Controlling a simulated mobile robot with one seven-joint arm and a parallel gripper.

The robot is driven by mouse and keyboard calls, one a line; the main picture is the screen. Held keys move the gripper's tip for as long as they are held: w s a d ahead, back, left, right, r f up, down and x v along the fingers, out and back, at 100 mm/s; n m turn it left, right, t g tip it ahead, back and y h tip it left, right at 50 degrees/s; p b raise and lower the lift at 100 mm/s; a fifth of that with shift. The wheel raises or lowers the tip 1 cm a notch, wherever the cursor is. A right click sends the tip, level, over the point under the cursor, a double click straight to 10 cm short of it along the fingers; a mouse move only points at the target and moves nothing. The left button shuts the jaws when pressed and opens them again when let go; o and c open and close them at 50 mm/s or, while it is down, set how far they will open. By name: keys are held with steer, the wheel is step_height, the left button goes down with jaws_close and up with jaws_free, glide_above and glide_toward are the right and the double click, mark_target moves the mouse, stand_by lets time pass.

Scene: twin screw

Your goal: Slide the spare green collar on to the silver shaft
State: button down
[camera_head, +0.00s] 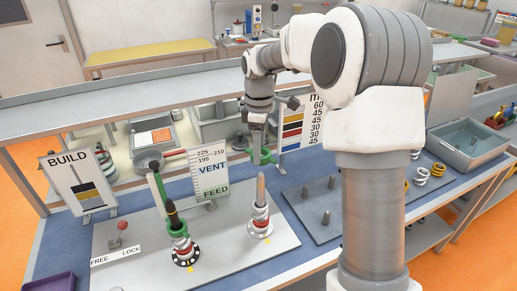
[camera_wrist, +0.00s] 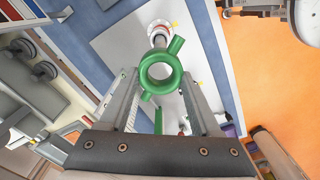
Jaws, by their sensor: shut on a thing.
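The spare green collar (camera_head: 268,158) is a ring with two stubs, clear in the wrist view (camera_wrist: 160,88). My gripper (camera_head: 258,146) is shut on it and holds it in the air. The silver shaft (camera_head: 261,188) stands upright on the pale board, below the collar in the head view, with white and red collars around its lower part. In the wrist view the shaft's stack (camera_wrist: 160,36) shows just beyond the ring, not through its hole. A dark-tipped shaft (camera_head: 172,212) stands to the left with green, white and red collars around it.
A green upright post (camera_head: 159,190) rises behind the dark shaft. The VENT/FEED sign (camera_head: 210,176) stands behind the board (camera_head: 225,243), and a red-knobbed lever (camera_head: 122,226) is at its left. A grey plate with pegs (camera_head: 305,212) lies to the right.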

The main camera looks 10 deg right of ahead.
steer(key=b, duration=0.4)
glide_above(259, 192)
steer(key=w, duration=0.1)
steer(key=shift+w+d+f, duration=0.1)
steer(key=shift+f, duration=1)
steer(key=shift+w+d+f, duration=0.1)
steer(key=shift+f, duration=0.95)
steer(key=shift+f+b, duration=0.55)
steer(key=shift+f, duration=0.9)
steer(key=shift+f+b, duration=2.9)
steer(key=shift+f, duration=1.9)
jaws_free()
steer(key=shift+s, duration=0.1)
step_height(259, 192, up, 16)
steer(key=shift+r+p, duration=0.1)
steer(key=shift+p, duration=0.25)
steer(key=shift+r, duration=0.6)
